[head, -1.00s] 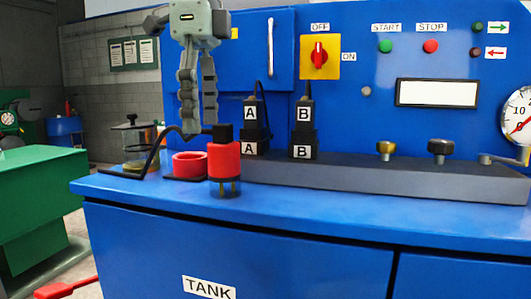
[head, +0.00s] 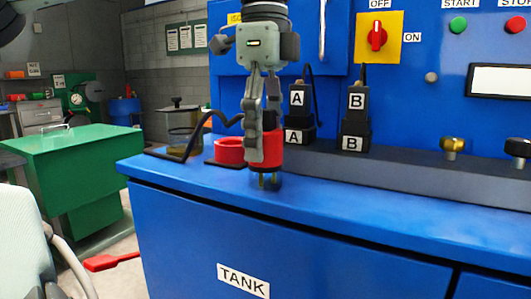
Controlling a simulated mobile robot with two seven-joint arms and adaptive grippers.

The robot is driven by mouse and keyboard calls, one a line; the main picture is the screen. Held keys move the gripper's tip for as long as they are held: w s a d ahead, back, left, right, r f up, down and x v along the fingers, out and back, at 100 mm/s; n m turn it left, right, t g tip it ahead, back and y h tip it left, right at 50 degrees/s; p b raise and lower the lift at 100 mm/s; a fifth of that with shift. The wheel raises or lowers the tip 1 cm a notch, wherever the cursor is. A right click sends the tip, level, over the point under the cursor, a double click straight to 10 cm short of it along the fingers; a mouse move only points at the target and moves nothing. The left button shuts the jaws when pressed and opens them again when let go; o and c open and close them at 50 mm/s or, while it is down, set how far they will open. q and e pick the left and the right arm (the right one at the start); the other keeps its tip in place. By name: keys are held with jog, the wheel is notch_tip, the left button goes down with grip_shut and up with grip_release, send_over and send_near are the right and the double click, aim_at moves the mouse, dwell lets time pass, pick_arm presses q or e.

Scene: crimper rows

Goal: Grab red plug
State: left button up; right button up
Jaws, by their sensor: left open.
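The red plug (head: 268,157) stands upright on the blue bench top near its front edge, with a black upper part, brass-coloured prongs below and a black cable bending off to the left. My left gripper (head: 262,158) points down over it from above. Its fingers are open and reach down at the plug's height, one in front of its red body. I cannot tell whether they touch it. My right gripper is not in view.
A red ring-shaped socket (head: 230,151) and a glass jar (head: 183,128) stand to the left of the plug. Black connectors A (head: 299,113) and B (head: 355,117) stand behind to the right. The bench top (head: 350,193) is clear to the front right.

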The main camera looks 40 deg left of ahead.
pick_arm(q)
jog(key=c, duration=1.5)
jog(key=shift+r, duration=0.1)
